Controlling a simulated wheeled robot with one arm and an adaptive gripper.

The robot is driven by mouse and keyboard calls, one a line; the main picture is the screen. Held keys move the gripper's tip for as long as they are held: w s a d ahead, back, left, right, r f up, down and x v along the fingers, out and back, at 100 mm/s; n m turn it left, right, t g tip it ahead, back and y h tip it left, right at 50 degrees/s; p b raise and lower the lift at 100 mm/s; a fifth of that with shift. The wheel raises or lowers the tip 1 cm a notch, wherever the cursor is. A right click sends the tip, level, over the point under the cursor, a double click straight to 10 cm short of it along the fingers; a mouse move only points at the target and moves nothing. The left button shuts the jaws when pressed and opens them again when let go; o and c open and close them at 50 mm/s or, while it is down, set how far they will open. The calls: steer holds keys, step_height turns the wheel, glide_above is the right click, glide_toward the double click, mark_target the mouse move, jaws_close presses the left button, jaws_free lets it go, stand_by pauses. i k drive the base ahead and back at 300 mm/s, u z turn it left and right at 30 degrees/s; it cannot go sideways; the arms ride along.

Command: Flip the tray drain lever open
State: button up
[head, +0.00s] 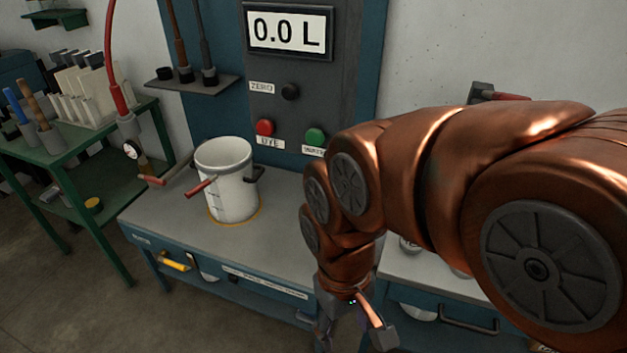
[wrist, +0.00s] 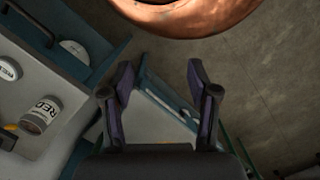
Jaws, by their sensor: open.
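My gripper (head: 326,332) hangs at the lower middle of the head view, in front of the bench front and partly cut off by the frame's bottom edge. In the wrist view its fingers (wrist: 160,75) are spread apart with nothing between them. A yellow handle (head: 174,262) sits on the blue bench front, left of my gripper. I cannot tell which of these is the tray drain lever. A labelled strip (head: 262,282) runs along the bench front.
A white bucket (head: 229,178) with a red handle stands on the bench under a display reading 0.0 L (head: 288,28). Red (head: 265,127) and green (head: 315,137) buttons are on the panel. A jar labelled RED (wrist: 40,114) shows in the wrist view. A green table (head: 105,130) stands left.

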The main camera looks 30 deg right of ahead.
mark_target(179, 266)
steer(key=u, duration=0.5)
steer(key=k, duration=0.65)
steer(key=u, duration=0.75)
steer(key=i, duration=1.1)
steer(key=z, duration=0.9)
